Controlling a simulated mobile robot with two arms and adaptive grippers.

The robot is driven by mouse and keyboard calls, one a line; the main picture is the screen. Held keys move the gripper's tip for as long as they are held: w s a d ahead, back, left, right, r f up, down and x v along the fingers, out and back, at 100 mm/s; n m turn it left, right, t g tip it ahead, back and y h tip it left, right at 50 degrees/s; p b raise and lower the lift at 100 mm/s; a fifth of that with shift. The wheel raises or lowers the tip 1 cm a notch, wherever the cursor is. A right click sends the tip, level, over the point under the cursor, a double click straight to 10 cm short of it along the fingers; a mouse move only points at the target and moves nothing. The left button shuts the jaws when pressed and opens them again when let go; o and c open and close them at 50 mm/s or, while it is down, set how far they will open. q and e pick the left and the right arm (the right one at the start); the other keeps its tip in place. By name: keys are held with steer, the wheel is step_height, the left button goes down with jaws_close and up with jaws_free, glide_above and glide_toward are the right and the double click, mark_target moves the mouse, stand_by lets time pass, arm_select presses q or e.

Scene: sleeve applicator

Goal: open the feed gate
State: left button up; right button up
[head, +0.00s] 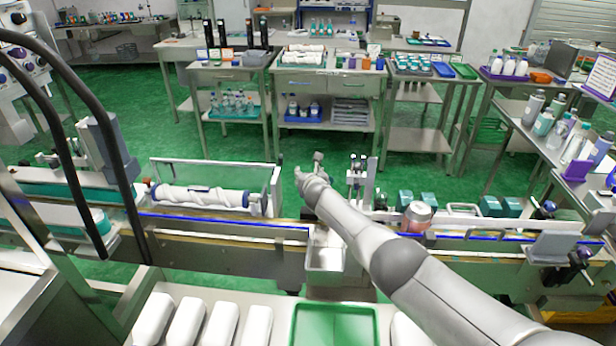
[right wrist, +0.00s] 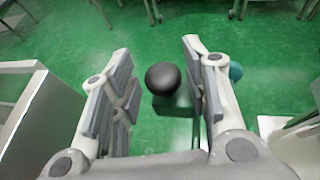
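My right gripper (head: 309,168) reaches over the conveyor line from the right in the head view. In the right wrist view its fingers (right wrist: 155,55) are spread apart. A black ball knob (right wrist: 162,79) shows in the gap between them, and I see no finger touching it. What carries the knob is mostly hidden below it. A metal fixture with upright posts (head: 358,180) stands just right of the gripper in the head view. I cannot tell which part is the feed gate itself. My left gripper is not in view.
A white spiral roller (head: 200,196) in a clear-sided frame lies left of the gripper. An orange-and-grey can (head: 416,217) and teal blocks (head: 490,206) stand along the conveyor to the right.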

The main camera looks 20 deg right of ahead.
steer(key=shift+o, duration=0.2)
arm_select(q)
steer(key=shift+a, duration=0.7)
arm_select(e)
steer(key=shift+s, duration=0.1)
steer(key=shift+s, duration=0.1)
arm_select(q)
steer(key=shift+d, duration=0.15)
arm_select(e)
steer(key=v, duration=1.1)
steer(key=shift+s+r, duration=0.2)
steer(key=shift+s, duration=0.1)
steer(key=shift+r, duration=0.1)
